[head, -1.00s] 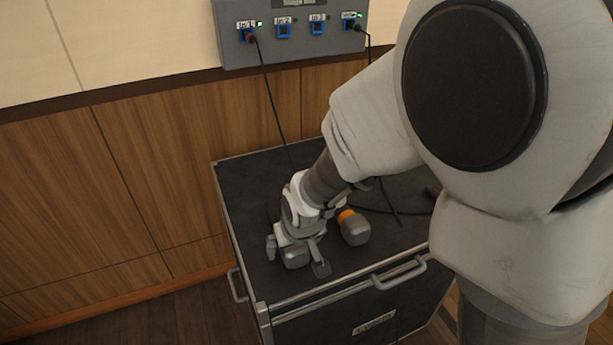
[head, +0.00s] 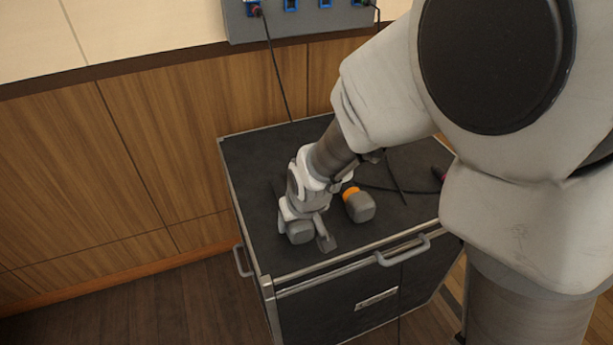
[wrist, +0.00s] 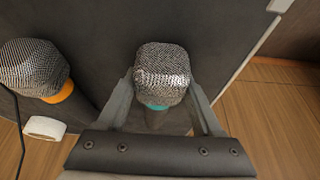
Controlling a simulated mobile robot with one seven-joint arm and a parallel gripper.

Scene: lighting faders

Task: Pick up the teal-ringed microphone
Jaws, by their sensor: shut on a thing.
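The teal-ringed microphone (wrist: 162,75) is in the middle of the wrist view, its grey mesh head toward the camera and a bit of teal ring below it. My gripper (wrist: 160,100) is shut on it, with one finger on each side. In the head view my gripper (head: 307,232) is low over the front left of the black case top, and the microphone's grey head (head: 300,232) shows between the fingers.
A microphone with an orange ring (head: 360,206) lies just right of my gripper; it also shows at the left of the wrist view (wrist: 32,68). Cables run over the black case (head: 250,165) to a grey wall panel (head: 300,18). The case's left rear top is clear.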

